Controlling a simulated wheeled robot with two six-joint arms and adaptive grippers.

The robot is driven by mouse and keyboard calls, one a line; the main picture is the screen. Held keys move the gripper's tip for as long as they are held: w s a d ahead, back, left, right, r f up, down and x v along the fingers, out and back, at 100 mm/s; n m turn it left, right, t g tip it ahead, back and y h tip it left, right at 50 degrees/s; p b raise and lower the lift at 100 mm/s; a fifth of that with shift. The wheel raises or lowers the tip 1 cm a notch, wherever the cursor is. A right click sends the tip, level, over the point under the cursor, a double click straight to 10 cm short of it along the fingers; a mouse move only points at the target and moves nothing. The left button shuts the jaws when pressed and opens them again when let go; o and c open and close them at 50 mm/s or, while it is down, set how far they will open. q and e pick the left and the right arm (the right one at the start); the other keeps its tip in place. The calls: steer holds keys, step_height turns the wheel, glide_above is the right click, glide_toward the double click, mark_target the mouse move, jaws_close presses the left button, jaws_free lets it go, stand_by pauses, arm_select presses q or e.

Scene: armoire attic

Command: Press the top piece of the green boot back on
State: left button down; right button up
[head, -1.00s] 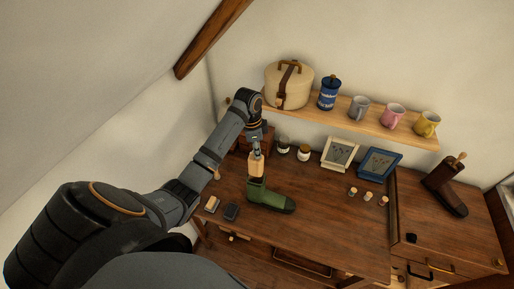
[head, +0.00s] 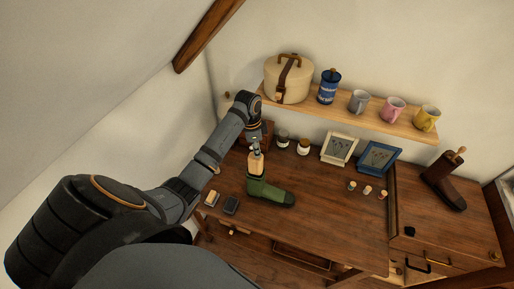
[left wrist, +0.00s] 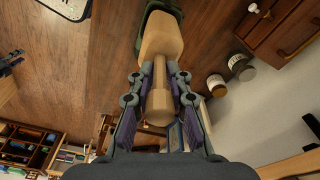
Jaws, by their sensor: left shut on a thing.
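The green boot (head: 270,192) stands on the brown table with its toe to the right. My left gripper (head: 257,149) is shut on a pale wooden piece (head: 256,163), right above the boot's opening. In the left wrist view, my gripper's fingers (left wrist: 160,80) lie on both sides of the piece's narrow neck. The piece's wide block (left wrist: 161,36) points at the boot (left wrist: 158,10), of which only an edge shows. The block's lower end meets the boot's rim in the picture; I cannot tell how far it is inside. My right gripper is out of view.
A brown boot (head: 443,181) with a wooden piece in it stands on the cabinet at right. Two jars (head: 303,147), two picture frames (head: 378,157) and several small corked items (head: 367,190) stand on the table. A dark block (head: 231,205) lies left of the boot. A shelf (head: 350,118) hangs above.

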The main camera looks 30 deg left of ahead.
mark_target(257, 159)
arm_select(q)
steer(key=shift+f, duration=0.15)
stand_by(0.3)
steer(key=shift+f, duration=0.75)
steer(key=shift+f+b, duration=0.5)
steer(key=shift+f, duration=0.55)
steer(key=shift+f+b, duration=0.35)
steer(key=shift+f, duration=0.5)
stand_by(0.3)
